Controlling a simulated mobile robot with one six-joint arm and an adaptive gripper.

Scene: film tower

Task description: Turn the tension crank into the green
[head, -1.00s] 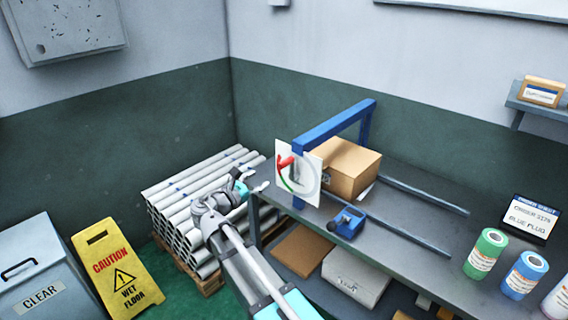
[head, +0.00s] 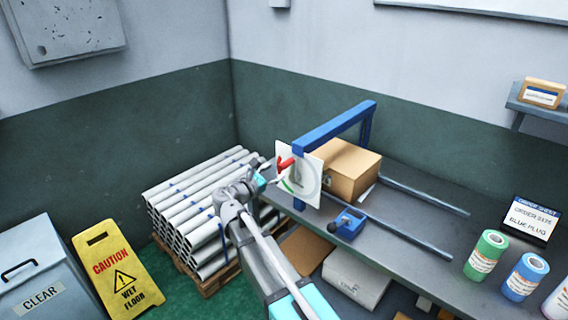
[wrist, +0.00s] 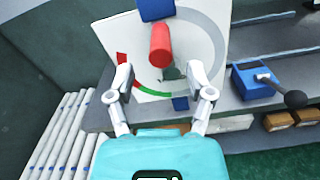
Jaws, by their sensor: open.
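The tension crank has a red handle (head: 285,164) in front of a white dial plate (head: 311,178). In the wrist view the red handle (wrist: 160,45) stands at the upper middle of the plate (wrist: 205,40). Nothing is held. In the head view my gripper (head: 268,176) is just left of the handle.
The plate hangs on a blue frame (head: 335,127) over the grey bench (head: 405,210). A cardboard box (head: 352,172) sits behind it, and a blue block with a black knob (head: 347,223) sits in front. Stacked pipes (head: 190,205) lie left of my arm.

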